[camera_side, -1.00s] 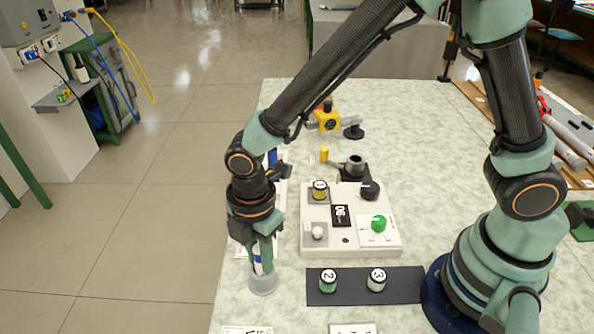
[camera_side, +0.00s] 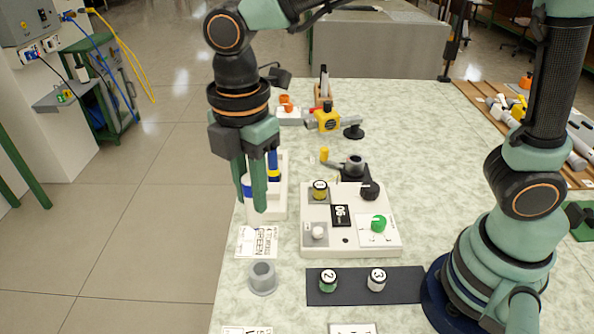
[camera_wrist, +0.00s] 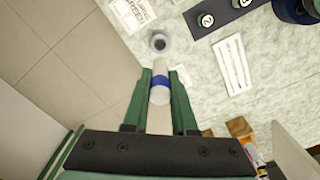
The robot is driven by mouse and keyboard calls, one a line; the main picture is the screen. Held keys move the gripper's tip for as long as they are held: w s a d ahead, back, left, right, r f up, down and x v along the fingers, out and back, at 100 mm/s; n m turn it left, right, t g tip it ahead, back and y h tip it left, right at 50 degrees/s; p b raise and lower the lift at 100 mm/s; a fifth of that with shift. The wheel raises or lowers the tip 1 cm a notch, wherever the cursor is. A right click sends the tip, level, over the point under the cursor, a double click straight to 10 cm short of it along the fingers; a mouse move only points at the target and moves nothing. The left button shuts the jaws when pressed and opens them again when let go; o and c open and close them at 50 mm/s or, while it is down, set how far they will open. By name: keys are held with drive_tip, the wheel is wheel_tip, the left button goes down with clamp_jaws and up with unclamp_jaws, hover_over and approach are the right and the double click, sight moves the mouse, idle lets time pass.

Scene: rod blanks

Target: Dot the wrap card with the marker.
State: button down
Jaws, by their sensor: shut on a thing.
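My gripper (camera_side: 250,203) is shut on a white marker with a blue band (camera_wrist: 159,97). The marker also shows in part between the fingers in the side view (camera_side: 246,187), raised above the table. A grey cup-shaped holder (camera_side: 262,278) stands empty below and a little in front of my gripper; the wrist view shows it just beyond the marker's far end (camera_wrist: 160,43). A printed card (camera_side: 257,242) lies behind the holder, and others lie at the front edge of the side view (camera_side: 247,330) (camera_side: 352,329). I cannot tell which is the wrap card.
A white panel (camera_side: 391,243) with a green knob and a small display stands right of my gripper. In front of it a dark mat (camera_side: 341,294) carries two numbered jars. A white tray (camera_side: 275,205) is behind my gripper. The table's left edge is close.

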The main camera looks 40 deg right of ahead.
sight(248, 175)
wheel_tip(248, 175, up, 4)
drive_tip(key=shift+w+r, duration=0.1)
drive_tip(key=shift+w, duration=0.1)
drive_tip(key=shift+w+d+f, duration=0.95)
drive_tip(key=shift+w+f, duration=0.75)
drive_tip(key=shift+f, duration=1.35)
drive_tip(key=shift+w+d+f, duration=0.9)
drive_tip(key=shift+w+f, duration=0.85)
drive_tip(key=shift+f, duration=1.3)
drive_tip(key=shift+w+d+f, duration=0.95)
drive_tip(key=shift+w+f, duration=0.75)
drive_tip(key=shift+f, duration=1.35)
drive_tip(key=shift+f, duration=0.65)
drive_tip(key=shift+w+r, duration=0.1)
drive_tip(key=shift+r, duration=0.8)
wheel_tip(248, 175, up, 6)
drive_tip(key=shift+r, duration=0.15)
